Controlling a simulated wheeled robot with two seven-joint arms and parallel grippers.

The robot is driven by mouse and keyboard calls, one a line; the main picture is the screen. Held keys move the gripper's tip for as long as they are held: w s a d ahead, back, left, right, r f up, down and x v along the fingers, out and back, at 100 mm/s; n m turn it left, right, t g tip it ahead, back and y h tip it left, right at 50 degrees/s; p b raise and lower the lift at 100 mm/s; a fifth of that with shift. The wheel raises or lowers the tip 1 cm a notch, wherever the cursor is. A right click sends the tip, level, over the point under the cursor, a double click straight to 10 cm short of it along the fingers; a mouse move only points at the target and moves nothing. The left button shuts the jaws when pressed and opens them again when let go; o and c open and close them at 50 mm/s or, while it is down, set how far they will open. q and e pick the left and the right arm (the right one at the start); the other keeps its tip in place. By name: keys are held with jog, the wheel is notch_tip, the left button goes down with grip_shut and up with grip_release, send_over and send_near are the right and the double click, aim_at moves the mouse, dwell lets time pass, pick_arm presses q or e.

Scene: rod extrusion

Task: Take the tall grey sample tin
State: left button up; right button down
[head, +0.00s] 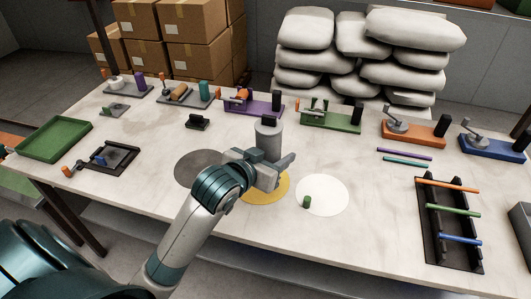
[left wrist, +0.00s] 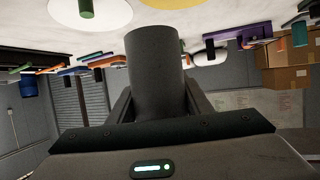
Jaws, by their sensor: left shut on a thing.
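The tall grey sample tin (head: 268,142) stands upright in my left gripper (head: 274,172), at the yellow round mat (head: 272,190) in the head view. My left gripper is shut on its lower part. In the left wrist view, which is upside down, the tin (left wrist: 157,82) fills the middle between the two fingers. The gripper hides the tin's base in the head view, so I cannot tell whether it touches the table. My right gripper is not in view.
A grey round mat (head: 195,168) lies left, and a white one (head: 328,198) right with a small green cylinder (head: 306,202). A black rack (head: 432,217) with coloured rods is at right. Several coloured rod devices line the back; a green tray (head: 54,139) is far left.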

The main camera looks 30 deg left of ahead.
pick_arm(q)
jog(key=shift+s+d+r, duration=0.2)
jog(key=shift+d+r, duration=0.1)
jog(key=shift+d, duration=0.2)
